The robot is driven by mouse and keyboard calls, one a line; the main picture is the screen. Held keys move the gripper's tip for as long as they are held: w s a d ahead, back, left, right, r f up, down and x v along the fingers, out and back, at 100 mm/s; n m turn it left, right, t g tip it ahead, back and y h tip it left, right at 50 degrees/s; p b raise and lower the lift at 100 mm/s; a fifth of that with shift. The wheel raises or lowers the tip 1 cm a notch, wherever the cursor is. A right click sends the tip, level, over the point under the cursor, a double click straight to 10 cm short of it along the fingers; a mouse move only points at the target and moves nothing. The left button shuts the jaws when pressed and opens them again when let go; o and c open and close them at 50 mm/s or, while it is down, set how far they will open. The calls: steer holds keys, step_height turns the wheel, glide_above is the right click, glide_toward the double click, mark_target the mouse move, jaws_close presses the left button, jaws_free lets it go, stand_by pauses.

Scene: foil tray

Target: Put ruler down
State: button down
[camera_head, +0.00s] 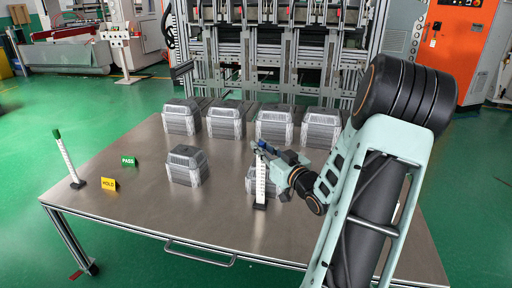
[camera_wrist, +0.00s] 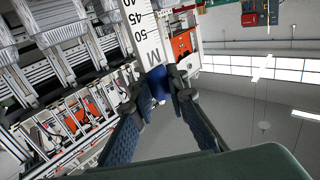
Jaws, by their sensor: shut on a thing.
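A white ruler (camera_head: 261,182) with a blue top end and a black base (camera_head: 260,206) stands roughly upright at the front middle of the metal table (camera_head: 215,228). My gripper (camera_head: 263,150) is shut on its blue top end. In the wrist view the ruler's printed scale (camera_wrist: 145,33) and its blue end (camera_wrist: 158,83) show between my gripper's fingers (camera_wrist: 166,88). I cannot tell whether the base touches the table. A second white ruler (camera_head: 68,161) with a green top stands, slightly tilted, on a black base at the table's left corner.
A stack of foil trays (camera_head: 186,166) stands left of the held ruler; another stack is partly hidden behind the ruler and my arm. Several stacks (camera_head: 226,119) line the back edge. A green PASS sign (camera_head: 129,161) and a yellow HOLD sign (camera_head: 109,184) stand left. The front left is bare.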

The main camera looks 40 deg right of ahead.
steer(key=shift+f, duration=0.1)
steer(key=c, duration=1.9)
jaws_free()
steer(key=shift+s, duration=0.1)
steer(key=shift+s+r, duration=0.1)
steer(key=shift+r, duration=0.15)
steer(key=s, duration=0.4)
steer(key=s+p, duration=0.1)
steer(key=s, duration=0.2)
steer(key=s+a+p, duration=0.1)
steer(key=s, duration=0.3)
steer(key=shift+s+f, duration=0.1)
steer(key=shift+s, duration=0.25)
